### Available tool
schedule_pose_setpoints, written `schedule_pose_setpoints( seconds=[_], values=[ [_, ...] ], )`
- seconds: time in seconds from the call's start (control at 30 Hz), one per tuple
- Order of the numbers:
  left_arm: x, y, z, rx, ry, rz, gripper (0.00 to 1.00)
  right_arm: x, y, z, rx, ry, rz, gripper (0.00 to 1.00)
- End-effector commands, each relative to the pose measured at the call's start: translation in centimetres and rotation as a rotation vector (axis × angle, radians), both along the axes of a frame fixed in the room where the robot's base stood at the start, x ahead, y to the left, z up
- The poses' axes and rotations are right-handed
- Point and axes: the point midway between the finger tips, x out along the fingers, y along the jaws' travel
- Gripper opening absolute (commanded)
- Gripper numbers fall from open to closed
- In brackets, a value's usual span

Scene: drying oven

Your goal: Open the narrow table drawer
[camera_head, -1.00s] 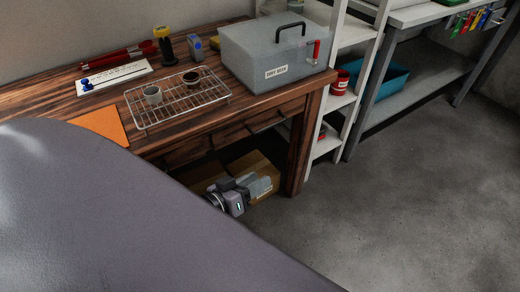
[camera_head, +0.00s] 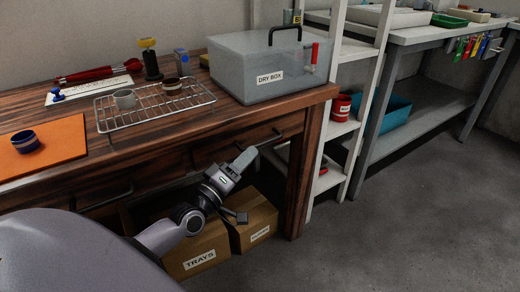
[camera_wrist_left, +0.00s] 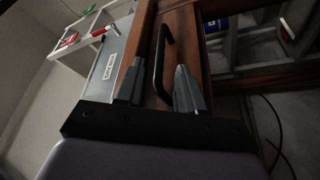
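The wooden table (camera_head: 160,143) has a narrow drawer (camera_head: 280,130) at its right end, its front looking flush with the table. The drawer has a dark bar handle (camera_head: 266,140); the handle also shows in the left wrist view (camera_wrist_left: 161,58). My left gripper (camera_head: 246,156) is at the handle, below the table's edge. In the left wrist view my left gripper (camera_wrist_left: 158,80) is open, its fingers apart with the handle between and ahead of them. Whether a finger touches the handle cannot be told. My right gripper is not in view.
A wider drawer handle (camera_head: 105,197) is to the left. Cardboard boxes (camera_head: 206,250) stand under the table. A dry box (camera_head: 240,65), a wire rack (camera_head: 155,105) and an orange mat (camera_head: 65,145) are on top. White shelves (camera_head: 325,155) stand close right; floor beyond is clear.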

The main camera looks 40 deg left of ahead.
Motion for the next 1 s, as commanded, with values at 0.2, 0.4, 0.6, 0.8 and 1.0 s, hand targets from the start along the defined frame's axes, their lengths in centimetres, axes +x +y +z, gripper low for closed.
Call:
schedule_pose_setpoints(
  seconds=[0.2,0.4,0.6,0.8,1.0],
  values=[
    [2.8,-0.2,0.6,-0.001,-0.003,0.000,0.38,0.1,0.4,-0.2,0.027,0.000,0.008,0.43],
    [4.8,-0.3,1.0,0.000,0.000,0.000,0.38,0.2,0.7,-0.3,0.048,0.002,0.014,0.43],
    [5.7,-0.4,1.2,0.001,0.000,-0.001,0.38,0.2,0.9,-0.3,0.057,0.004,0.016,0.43],
    [5.7,-0.4,1.2,0.001,0.002,-0.001,0.38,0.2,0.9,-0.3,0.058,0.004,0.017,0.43],
    [5.7,-0.4,1.2,0.001,0.002,-0.001,0.00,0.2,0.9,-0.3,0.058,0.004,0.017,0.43]
  ],
)
